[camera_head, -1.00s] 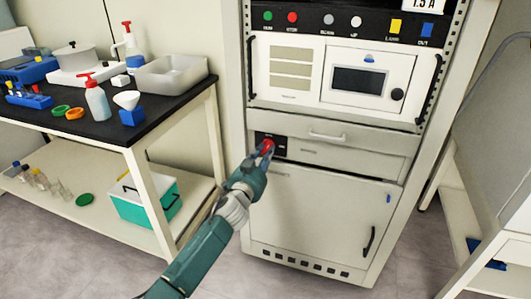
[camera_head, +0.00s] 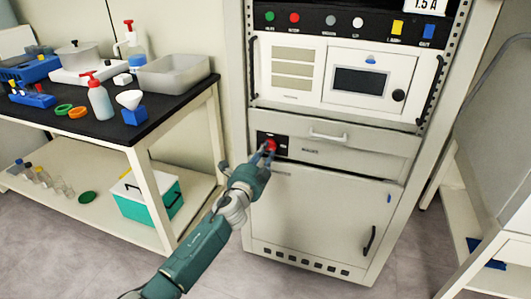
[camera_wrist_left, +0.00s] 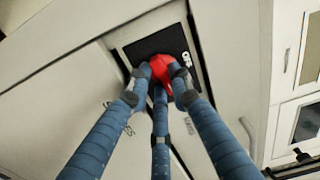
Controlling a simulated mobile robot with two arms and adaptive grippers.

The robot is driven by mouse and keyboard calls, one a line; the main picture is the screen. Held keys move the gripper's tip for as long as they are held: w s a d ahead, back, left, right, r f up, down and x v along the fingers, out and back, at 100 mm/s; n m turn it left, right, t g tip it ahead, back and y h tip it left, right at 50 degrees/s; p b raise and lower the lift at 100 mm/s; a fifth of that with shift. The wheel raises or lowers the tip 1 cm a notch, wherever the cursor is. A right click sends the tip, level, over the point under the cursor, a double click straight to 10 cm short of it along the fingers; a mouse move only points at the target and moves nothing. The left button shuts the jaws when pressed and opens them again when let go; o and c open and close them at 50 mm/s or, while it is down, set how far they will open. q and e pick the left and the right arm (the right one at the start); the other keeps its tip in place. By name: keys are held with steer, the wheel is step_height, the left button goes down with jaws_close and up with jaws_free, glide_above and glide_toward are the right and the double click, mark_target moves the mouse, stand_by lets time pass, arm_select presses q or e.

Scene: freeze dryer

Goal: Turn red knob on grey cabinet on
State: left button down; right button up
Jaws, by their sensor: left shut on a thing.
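In the left wrist view the blue fingers of my left gripper (camera_wrist_left: 160,82) are closed around the red knob (camera_wrist_left: 161,66), which is partly hidden by the fingertips. The black panel (camera_wrist_left: 158,45) with white markings shows behind the knob there. My right gripper is in neither view.
A black-topped bench (camera_head: 185,100) with bottles and trays stands to the left. A teal and white cooler box (camera_head: 147,197) lies on its lower shelf. The floor in front of the cabinet is clear.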

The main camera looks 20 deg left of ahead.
arm_select(q)
steer(key=shift+f+m, duration=0.1)
steer(key=shift+m, duration=0.5)
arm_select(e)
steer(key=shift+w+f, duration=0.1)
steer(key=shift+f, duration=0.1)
arm_select(q)
steer(key=shift+m, duration=0.3)
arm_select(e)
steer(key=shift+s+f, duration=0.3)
arm_select(q)
steer(key=c, duration=1.5)
jaws_free()
steer(key=shift+c, duration=0.2)
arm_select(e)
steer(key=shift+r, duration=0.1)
arm_select(q)
steer(key=shift+s, duration=0.15)
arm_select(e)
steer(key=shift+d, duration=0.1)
arm_select(q)
steer(key=s, duration=1.1)
steer(key=shift+s+a, duration=0.25)
steer(key=shift+s, duration=0.15)
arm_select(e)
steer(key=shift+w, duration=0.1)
